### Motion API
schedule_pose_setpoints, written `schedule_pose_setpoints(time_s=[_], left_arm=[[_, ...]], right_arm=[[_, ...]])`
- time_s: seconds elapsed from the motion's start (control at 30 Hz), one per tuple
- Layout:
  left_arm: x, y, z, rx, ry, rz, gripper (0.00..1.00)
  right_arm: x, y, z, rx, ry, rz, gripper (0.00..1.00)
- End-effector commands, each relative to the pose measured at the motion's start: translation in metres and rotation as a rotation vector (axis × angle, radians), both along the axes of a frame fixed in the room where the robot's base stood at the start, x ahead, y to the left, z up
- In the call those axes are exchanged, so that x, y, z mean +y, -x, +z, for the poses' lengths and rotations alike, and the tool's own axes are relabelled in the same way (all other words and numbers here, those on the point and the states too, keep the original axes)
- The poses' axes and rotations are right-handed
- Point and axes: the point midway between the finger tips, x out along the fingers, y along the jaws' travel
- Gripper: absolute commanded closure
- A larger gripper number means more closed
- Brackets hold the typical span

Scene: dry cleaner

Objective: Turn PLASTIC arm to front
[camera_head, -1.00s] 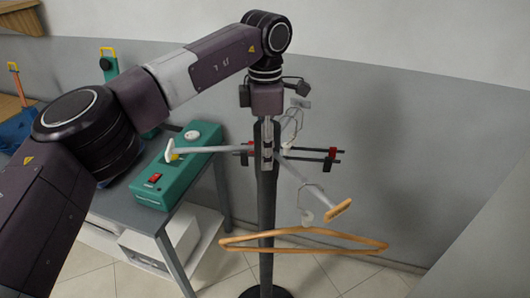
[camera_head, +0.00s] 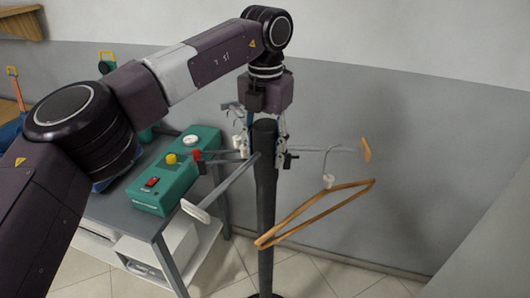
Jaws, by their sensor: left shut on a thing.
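A dark upright stand (camera_head: 266,190) carries several arms at its top. One grey arm with a white tip (camera_head: 195,211) points to the front left; it is probably the PLASTIC arm, but I read no label. Another arm with a wooden tip (camera_head: 366,150) points right, and a wooden hanger (camera_head: 300,219) hangs from it. My right gripper is not in view.
A grey table (camera_head: 113,208) with a green box (camera_head: 178,178) stands left of the stand; the box has a red switch and yellow knob. A grey wall (camera_head: 400,130) is close behind. The tiled floor in front is clear.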

Motion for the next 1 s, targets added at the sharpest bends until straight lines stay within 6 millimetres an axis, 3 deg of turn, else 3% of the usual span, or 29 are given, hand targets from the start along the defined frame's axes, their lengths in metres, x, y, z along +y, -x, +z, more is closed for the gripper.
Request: schedule_pose_setpoints(time_s=[0.4, 1.0], left_arm=[[-0.0007, -0.0012, 0.0023, -0.007, 0.003, 0.219, 1.00], [-0.0008, -0.0017, 0.0031, -0.008, 0.003, 0.259, 1.00]], right_arm=[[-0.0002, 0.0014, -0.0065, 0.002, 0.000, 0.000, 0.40], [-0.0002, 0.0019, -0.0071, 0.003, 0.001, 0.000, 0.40]])
